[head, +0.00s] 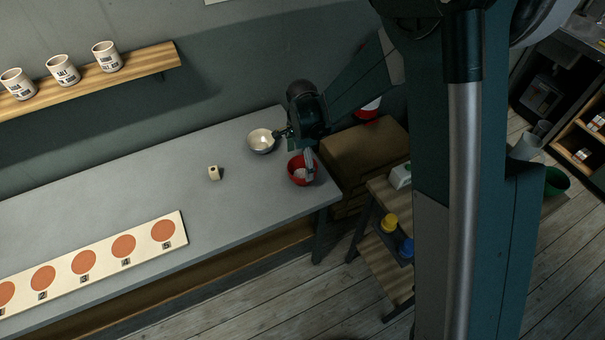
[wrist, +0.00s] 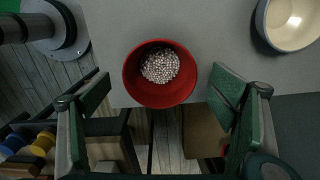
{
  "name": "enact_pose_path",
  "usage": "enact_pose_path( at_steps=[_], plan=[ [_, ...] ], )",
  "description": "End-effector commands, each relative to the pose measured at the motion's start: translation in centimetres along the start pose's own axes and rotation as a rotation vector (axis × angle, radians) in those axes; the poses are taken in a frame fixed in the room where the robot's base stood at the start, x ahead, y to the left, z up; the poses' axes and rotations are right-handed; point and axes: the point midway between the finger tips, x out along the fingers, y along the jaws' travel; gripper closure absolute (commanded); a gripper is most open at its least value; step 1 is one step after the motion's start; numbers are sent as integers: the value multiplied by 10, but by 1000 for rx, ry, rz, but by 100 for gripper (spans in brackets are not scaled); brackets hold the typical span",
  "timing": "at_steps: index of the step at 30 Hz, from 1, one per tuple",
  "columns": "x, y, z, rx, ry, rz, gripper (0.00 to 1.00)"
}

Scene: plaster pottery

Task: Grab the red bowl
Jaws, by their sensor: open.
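The red bowl (head: 296,175) stands upright near the right end of the grey table in the head view. In the wrist view the red bowl (wrist: 160,98) holds many small pale beads (wrist: 160,66). My gripper (head: 307,160) is at the bowl in the head view and hides part of its right side. In the wrist view my gripper (wrist: 160,98) is open, with one finger on each side of the bowl. A gap shows between each finger and the bowl's wall. I cannot tell how far the fingertips are above the table.
A cream bowl (head: 262,141) stands behind and left of the red bowl on the grey table (head: 150,180). A small beige block (head: 214,173) lies further left. A board with numbered orange circles (head: 84,262) lies along the front. The table's right edge is close to the red bowl.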

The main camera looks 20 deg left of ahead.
Motion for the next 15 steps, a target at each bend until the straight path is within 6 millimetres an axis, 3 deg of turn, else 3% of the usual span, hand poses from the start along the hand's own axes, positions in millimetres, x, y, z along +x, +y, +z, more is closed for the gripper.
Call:
enact_pose_path(
  at_steps=[15],
  plan=[
    [42,0,-2,0,0,0,15]
  ],
)
